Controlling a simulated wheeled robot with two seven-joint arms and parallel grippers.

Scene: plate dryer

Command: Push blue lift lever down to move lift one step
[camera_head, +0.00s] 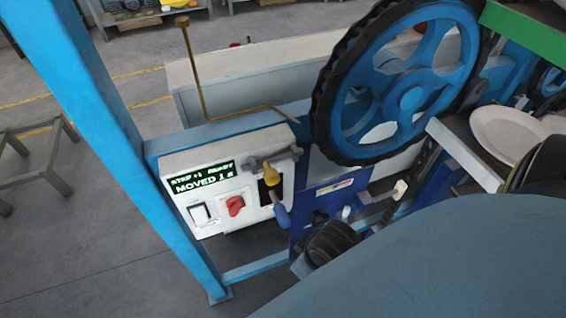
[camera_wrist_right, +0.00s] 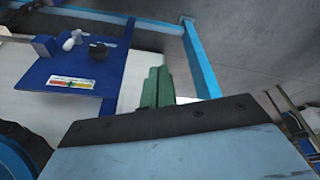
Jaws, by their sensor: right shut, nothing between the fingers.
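A white control box (camera_head: 225,180) hangs on the blue frame in the head view. Its green-lit display (camera_head: 202,178) reads "STEP +1 READY" and "MOVED 1", with a last sign I cannot read clearly. A blue lever handle (camera_head: 282,216) points downward at the box's lower right, below a yellow-handled lever (camera_head: 271,174). My right gripper's green fingers (camera_wrist_right: 156,88) are shut and empty in the right wrist view, close to the edge of a blue panel (camera_wrist_right: 75,75). I cannot pick out its fingertips in the head view. My left gripper is not in view.
The box also has a red knob (camera_head: 235,206) and a white switch (camera_head: 199,214). The blue panel carries a black knob (camera_wrist_right: 98,51) and a white handle (camera_wrist_right: 73,39). A large blue wheel (camera_head: 410,97) stands above it. White plates (camera_head: 505,130) lie at right.

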